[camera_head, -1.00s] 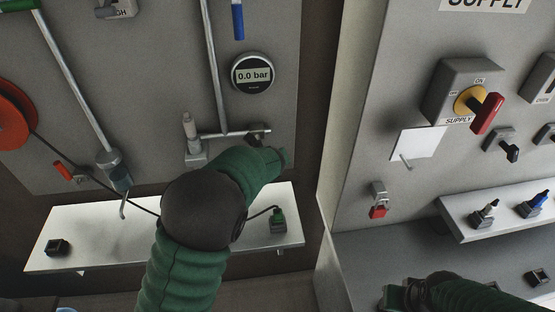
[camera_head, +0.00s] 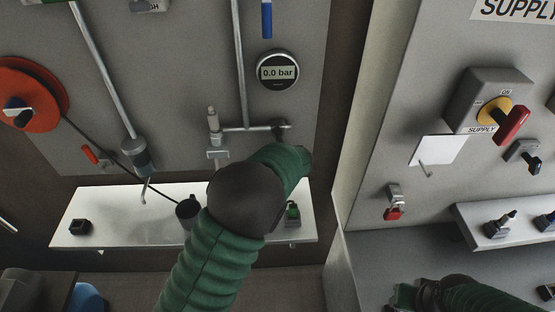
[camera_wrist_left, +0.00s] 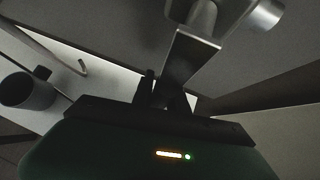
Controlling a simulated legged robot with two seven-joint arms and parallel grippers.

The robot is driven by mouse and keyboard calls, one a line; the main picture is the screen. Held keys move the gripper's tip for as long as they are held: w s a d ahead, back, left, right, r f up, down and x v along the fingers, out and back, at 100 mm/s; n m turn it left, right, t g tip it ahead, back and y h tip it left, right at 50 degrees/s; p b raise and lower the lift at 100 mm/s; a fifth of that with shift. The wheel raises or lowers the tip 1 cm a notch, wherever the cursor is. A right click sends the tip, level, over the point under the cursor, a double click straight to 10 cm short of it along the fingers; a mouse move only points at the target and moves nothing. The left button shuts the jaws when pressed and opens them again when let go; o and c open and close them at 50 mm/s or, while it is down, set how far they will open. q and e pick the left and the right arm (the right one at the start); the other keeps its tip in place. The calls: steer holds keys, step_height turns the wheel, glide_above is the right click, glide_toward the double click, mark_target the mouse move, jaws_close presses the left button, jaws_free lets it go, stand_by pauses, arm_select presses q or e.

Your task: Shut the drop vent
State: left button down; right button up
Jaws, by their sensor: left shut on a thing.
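The likely drop vent is the pipe fitting (camera_head: 213,127) below the round gauge; I see no label on it. In the left wrist view a bent flat metal lever (camera_wrist_left: 188,58) hangs from a pipe fitting and runs down to my left gripper (camera_wrist_left: 166,88). The dark fingers are shut on the lever's lower end. In the head view my green left sleeve and dark elbow cover most of this hand, so the grip itself is hidden there. My right gripper (camera_head: 405,297) is low at the right, partly in view, away from the vent; its jaws are unclear.
The gauge (camera_head: 277,71) reads 0.0 bar. A white shelf (camera_head: 110,205) below carries a dark mug (camera_head: 187,211), a small black block (camera_head: 79,228) and a green-topped connector (camera_head: 292,213). A red reel (camera_head: 40,85) is at left. The supply panel (camera_head: 380,160) stands at right.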

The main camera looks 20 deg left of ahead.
arm_select(q)
steer(key=c, duration=1.5)
jaws_free()
steer(key=shift+w+a+r, duration=0.1)
steer(key=shift+w+r, duration=0.05)
steer(key=shift+r, duration=0.2)
steer(key=shift+o, duration=1)
steer(key=shift+f, duration=0.2)
steer(key=b+v, duration=0.1)
steer(key=v, duration=1.6)
steer(key=shift+f, duration=0.2)
steer(key=s+a+f+n+g+h, duration=0.2)
steer(key=s+f+n, duration=0.6)
steer(key=s+n, duration=0.3)
steer(key=s+a+f+n+g+h+b, duration=0.1)
steer(key=s+f+n, duration=0.7)
steer(key=n, duration=1)
steer(key=s+a+g+h, duration=0.1)
steer(key=s+h, duration=0.1)
steer(key=shift+s+g, duration=0.3)
steer(key=shift+s, duration=0.1)
